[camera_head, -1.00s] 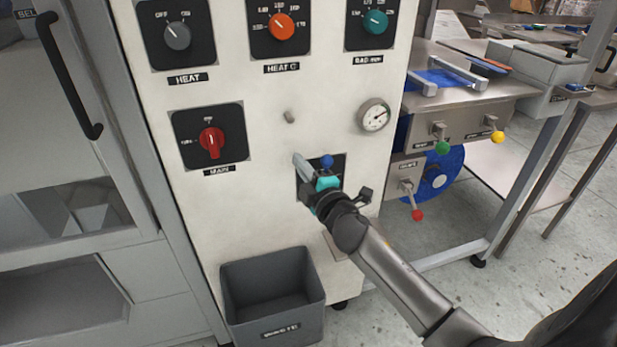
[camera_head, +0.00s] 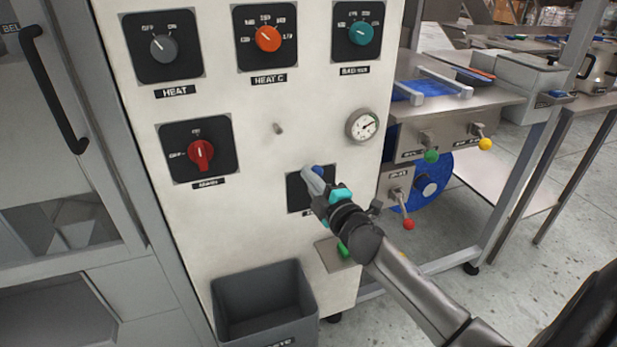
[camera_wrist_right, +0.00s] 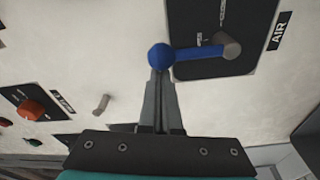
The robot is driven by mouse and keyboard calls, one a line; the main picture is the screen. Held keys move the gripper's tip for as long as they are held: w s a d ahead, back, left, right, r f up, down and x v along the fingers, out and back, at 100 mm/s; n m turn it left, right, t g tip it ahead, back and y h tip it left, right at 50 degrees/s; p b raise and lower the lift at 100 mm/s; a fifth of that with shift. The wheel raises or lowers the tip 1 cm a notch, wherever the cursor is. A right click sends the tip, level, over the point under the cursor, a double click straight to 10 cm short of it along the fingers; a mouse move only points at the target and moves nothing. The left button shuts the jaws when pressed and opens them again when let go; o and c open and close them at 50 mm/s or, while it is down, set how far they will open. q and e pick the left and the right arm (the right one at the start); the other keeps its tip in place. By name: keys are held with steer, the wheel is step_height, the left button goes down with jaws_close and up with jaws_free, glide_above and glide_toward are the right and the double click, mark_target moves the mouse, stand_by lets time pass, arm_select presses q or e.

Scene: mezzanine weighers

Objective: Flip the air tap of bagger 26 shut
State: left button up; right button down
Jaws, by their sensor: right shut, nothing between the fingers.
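The air tap is a blue lever with a ball knob (camera_wrist_right: 160,56) on a black plate (camera_wrist_right: 205,15) labelled AIR. In the right wrist view the lever runs from its metal pivot towards the plate's label-free end, so it stands up from the pivot on the panel. In the head view the blue knob (camera_head: 319,171) shows just beside my fingertips, and my gripper hides most of the lever. My right gripper (camera_head: 313,182) is shut and empty. Its fingertips (camera_wrist_right: 161,76) are at the knob's side, touching or very close. My left gripper is not in view.
Above are the red main switch (camera_head: 201,155), the heat dials, a gauge (camera_head: 362,126) and a small peg (camera_head: 278,128). A grey waste bin (camera_head: 265,305) stands below. To the right are levers with green (camera_head: 431,156), yellow and red (camera_head: 409,224) knobs.

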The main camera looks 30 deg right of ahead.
steer(key=shift+d, duration=0.1)
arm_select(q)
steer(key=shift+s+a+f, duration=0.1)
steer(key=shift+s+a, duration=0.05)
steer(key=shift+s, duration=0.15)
arm_select(e)
steer(key=shift+d+m, duration=0.1)
steer(key=shift+m, duration=0.2)
